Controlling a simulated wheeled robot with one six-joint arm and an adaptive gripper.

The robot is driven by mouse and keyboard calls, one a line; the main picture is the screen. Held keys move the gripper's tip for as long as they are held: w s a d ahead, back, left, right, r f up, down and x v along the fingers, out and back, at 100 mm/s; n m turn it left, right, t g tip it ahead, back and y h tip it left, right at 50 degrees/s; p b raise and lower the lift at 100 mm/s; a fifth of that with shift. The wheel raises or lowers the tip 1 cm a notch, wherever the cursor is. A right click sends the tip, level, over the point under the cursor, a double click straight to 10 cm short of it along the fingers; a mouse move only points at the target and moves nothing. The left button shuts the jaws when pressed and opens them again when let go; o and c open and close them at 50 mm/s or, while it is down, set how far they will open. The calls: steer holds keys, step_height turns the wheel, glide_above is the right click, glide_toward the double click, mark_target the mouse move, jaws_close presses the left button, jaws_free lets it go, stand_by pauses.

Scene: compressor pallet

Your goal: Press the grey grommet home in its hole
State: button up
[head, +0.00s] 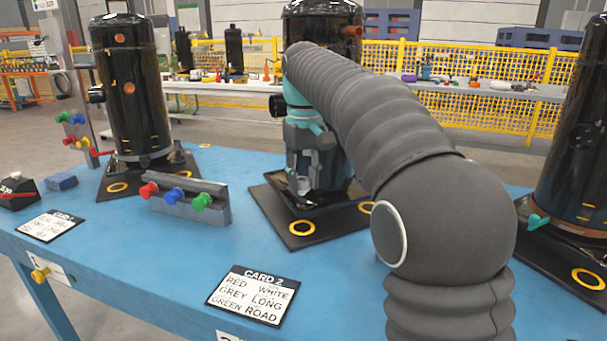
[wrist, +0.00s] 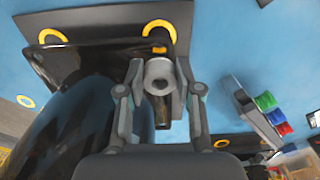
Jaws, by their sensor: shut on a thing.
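The grey grommet (wrist: 159,71) is a short grey cylinder with a dark bore, held between the fingertips of my gripper (wrist: 160,84) in the wrist view. In the head view my gripper (head: 303,170) points down beside the middle black compressor (head: 335,172), low over its black base plate (head: 270,208). The grommet is small there and partly hidden by the fingers. A yellow ring (wrist: 160,32) marks the plate just beyond the grommet in the wrist view. I cannot tell which hole is the grommet's, or whether it touches the plate.
A grey rack (head: 187,203) holds red, blue and green grommets, left of the middle plate. Card 2 (head: 252,294) lies at the blue table's (head: 150,265) front. Other compressors stand left (head: 130,95) and right (head: 580,150). My arm hides part of the table.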

mark_target(304, 188)
steer(key=shift+f+b, duration=0.6)
steer(key=shift+f, duration=0.75)
steer(key=shift+p, duration=1)
stand_by(0.7)
steer(key=shift+f+b, duration=0.75)
steer(key=shift+f, duration=0.4)
steer(key=o, duration=1)
steer(key=shift+c, duration=0.2)
step_height(304, 188, up, 12)
stand_by(0.6)
